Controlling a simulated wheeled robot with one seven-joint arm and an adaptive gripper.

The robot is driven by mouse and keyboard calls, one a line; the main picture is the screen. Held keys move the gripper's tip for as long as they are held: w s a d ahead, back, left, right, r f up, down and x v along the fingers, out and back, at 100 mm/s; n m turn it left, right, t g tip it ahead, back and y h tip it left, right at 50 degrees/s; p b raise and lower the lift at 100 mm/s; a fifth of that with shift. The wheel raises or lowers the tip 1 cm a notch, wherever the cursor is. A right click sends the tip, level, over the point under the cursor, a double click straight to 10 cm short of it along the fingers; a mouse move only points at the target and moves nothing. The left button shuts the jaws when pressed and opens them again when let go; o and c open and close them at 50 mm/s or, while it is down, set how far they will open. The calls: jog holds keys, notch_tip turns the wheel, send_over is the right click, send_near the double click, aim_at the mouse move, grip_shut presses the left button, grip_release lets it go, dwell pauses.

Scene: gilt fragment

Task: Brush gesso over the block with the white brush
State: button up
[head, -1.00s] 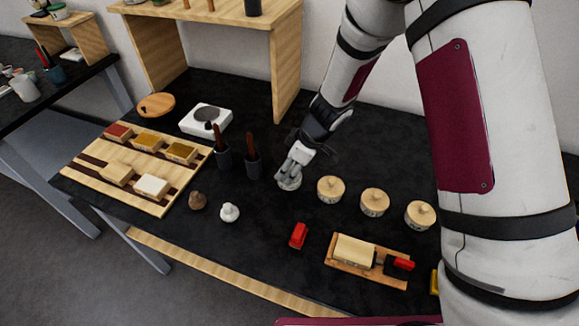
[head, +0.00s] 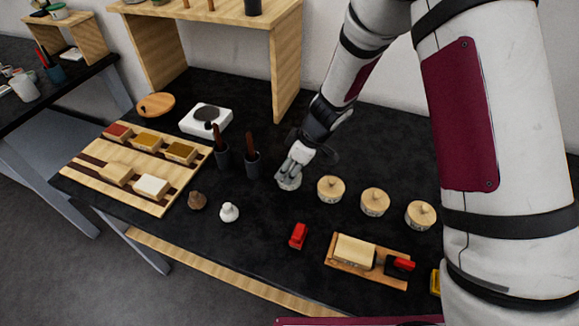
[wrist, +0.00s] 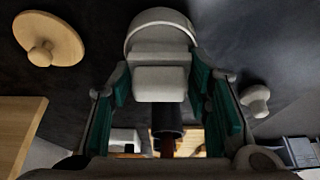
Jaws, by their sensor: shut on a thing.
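My gripper (head: 292,170) is shut on a white, boxy thing that looks like the white brush (wrist: 160,85), between the teal finger pads in the wrist view. Its far end meets or overlaps a pale round pot (head: 288,184), which also shows at the top of the wrist view (wrist: 160,27); I cannot tell whether it is dipped inside. A cream block (head: 354,250) lies on a small wooden tray (head: 340,269) at the front right. A white block (head: 152,187) and a plain wood block (head: 117,173) lie on the striped board (head: 85,186) at the left.
Several lidded wooden jars (head: 330,188) stand right of the pot. Two dark holders (head: 252,165) with upright handles stand left of it. A white knobbed piece (head: 229,212), a brown one (head: 197,200) and a red piece (head: 298,236) lie in front. A wooden shelf (head: 286,70) stands behind.

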jog(key=shift+r+p, duration=1.15)
jog(key=shift+r, duration=2.35)
